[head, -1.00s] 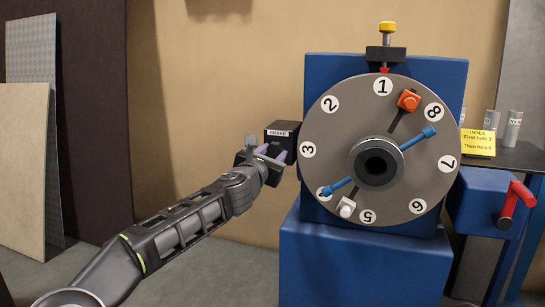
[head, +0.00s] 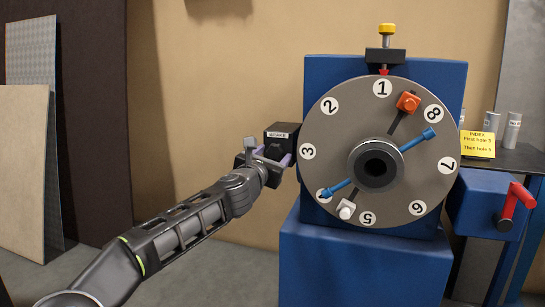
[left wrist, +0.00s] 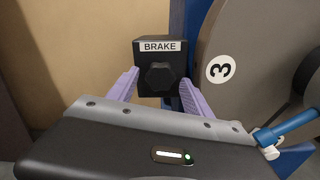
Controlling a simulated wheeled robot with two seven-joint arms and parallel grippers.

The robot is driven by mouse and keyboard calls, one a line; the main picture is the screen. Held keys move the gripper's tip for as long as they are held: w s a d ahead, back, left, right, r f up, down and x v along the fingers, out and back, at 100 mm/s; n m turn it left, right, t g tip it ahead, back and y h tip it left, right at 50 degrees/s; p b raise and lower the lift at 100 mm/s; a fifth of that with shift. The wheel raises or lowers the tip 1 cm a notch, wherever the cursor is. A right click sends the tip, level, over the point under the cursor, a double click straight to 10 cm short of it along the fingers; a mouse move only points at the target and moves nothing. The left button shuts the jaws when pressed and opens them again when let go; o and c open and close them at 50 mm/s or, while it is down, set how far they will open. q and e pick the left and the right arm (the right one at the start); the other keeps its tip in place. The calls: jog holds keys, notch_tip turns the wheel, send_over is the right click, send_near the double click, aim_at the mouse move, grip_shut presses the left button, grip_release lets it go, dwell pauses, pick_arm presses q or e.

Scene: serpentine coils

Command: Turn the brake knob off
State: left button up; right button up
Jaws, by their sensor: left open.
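The brake box (head: 282,133), black with a white BRAKE label, sits at the left side of the blue machine. Its dark lobed knob (left wrist: 162,76) faces me in the left wrist view, below the label; in the head view the knob (head: 276,148) is small and dark. My left gripper (head: 270,157) is open, its purple fingers on either side of the knob. In the left wrist view the open left gripper (left wrist: 158,92) has the knob between its fingers, with gaps showing on both sides. I cannot tell how far the fingertips reach along the knob. My right gripper is not in view.
A large grey numbered disc (head: 330,125) with blue, orange and white handles stands just right of the brake box. A red crank (head: 516,202) is at the far right. A yellow note (head: 477,144) stands behind it. The wall side on the left is free.

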pick_arm(q)
jog(key=b+v, duration=0.2)
jog(key=v, duration=0.5)
jog(key=shift+s+a+b, duration=0.15)
jog(key=shift+s+b, duration=0.2)
